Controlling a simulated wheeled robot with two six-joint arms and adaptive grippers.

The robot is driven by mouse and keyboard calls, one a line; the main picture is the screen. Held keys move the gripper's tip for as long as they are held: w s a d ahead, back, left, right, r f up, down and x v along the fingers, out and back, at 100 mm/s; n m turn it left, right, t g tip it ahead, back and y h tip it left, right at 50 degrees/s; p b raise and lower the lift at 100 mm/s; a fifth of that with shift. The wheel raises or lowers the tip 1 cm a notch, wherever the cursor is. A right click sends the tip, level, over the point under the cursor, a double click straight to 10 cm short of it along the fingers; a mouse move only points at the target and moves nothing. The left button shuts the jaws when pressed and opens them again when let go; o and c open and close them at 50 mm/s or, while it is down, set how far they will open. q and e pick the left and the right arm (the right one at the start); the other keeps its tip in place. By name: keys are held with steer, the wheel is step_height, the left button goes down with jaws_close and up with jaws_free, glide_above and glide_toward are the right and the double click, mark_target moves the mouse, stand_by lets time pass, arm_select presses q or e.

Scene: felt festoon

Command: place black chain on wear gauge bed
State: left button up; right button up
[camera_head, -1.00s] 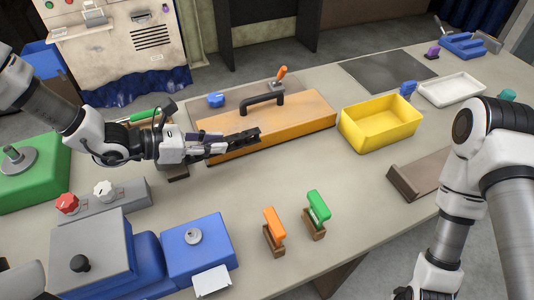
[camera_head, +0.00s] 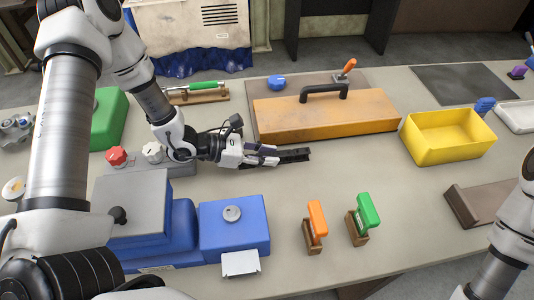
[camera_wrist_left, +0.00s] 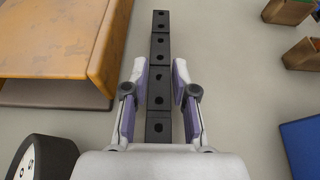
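The black chain (camera_head: 294,155) is a straight row of dark links, sticking out to the right from my left gripper (camera_head: 268,156) in the head view. In the left wrist view the chain (camera_wrist_left: 160,45) runs straight ahead between the purple-padded fingers (camera_wrist_left: 162,85). The fingers are close on both sides of it, and its near end is hidden by the gripper body. The left gripper is in front of the orange cover, over the table. I cannot tell for certain which fixture is the wear gauge bed. My right gripper is out of view.
The orange cover (camera_head: 322,118) with a black handle stands behind the chain. A blue machine (camera_head: 235,225), two small clamps with orange (camera_head: 317,219) and green (camera_head: 367,210) handles, a yellow bin (camera_head: 450,140) and a brown angled tray (camera_head: 485,203) surround clear grey table.

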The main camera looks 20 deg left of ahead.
arm_select(q)
steer(key=shift+o, duration=0.7)
